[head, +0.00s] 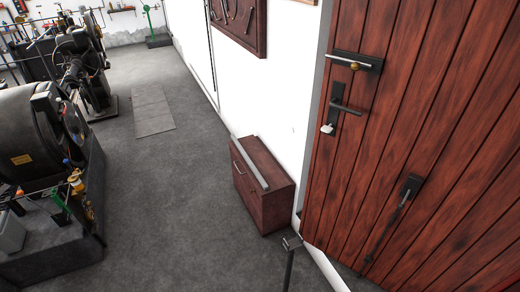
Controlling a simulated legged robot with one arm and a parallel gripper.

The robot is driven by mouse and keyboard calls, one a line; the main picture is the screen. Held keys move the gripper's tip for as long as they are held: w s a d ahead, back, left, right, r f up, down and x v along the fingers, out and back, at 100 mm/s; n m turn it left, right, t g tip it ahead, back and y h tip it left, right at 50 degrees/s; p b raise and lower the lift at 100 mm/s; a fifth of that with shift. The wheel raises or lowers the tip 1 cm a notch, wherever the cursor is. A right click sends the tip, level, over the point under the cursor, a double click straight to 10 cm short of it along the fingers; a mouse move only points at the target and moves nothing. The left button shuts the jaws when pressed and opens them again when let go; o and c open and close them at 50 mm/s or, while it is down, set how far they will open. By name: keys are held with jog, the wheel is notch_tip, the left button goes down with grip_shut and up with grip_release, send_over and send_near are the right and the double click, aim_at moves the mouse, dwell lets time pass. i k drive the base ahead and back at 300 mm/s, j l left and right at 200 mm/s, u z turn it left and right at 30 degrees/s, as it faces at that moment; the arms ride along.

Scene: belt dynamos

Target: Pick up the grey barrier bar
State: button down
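A long thin light-grey bar (250,163), which looks like the grey barrier bar, lies along the top of a small dark-red wooden cabinet (270,205). The cabinet stands against the white wall, right of the picture's middle. The bar runs lengthwise along the cabinet top and nothing visible covers it. My gripper does not show in the head view.
A dark post (289,262) with a grey top stands in front of the cabinet. A red-brown plank door (440,140) fills the right side. Dark machines (35,140) stand at left on a dark base. Grey floor (165,200) between is mostly clear, with a flat mat (152,110).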

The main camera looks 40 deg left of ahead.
aim_at(259, 178)
jog(key=k+j+u, duration=0.1)
jog(key=j, duration=0.35)
jog(key=k+j+u, duration=0.1)
jog(key=j, duration=0.4)
jog(key=k+j+u, duration=0.1)
jog(key=j, duration=0.4)
jog(key=k+j+u, duration=0.1)
jog(key=j, duration=0.4)
jog(key=i+j+u, duration=0.1)
jog(key=i+j, duration=0.2)
jog(key=j, duration=0.2)
jog(key=i+j+u, duration=0.15)
jog(key=i+j, duration=0.2)
jog(key=j, duration=0.15)
jog(key=i+j+u, duration=0.1)
jog(key=i+j, duration=0.25)
jog(key=j, duration=0.15)
jog(key=z, duration=0.65)
jog(key=i+j+z, duration=0.2)
jog(key=j+z, duration=0.15)
jog(key=i+j+z, duration=0.15)
jog(key=j+z, duration=0.2)
jog(key=j, duration=0.25)
jog(key=i+j+z, duration=0.1)
jog(key=j+z, duration=0.2)
jog(key=j, duration=0.2)
jog(key=j+z, duration=0.35)
jog(key=j, duration=1.6)
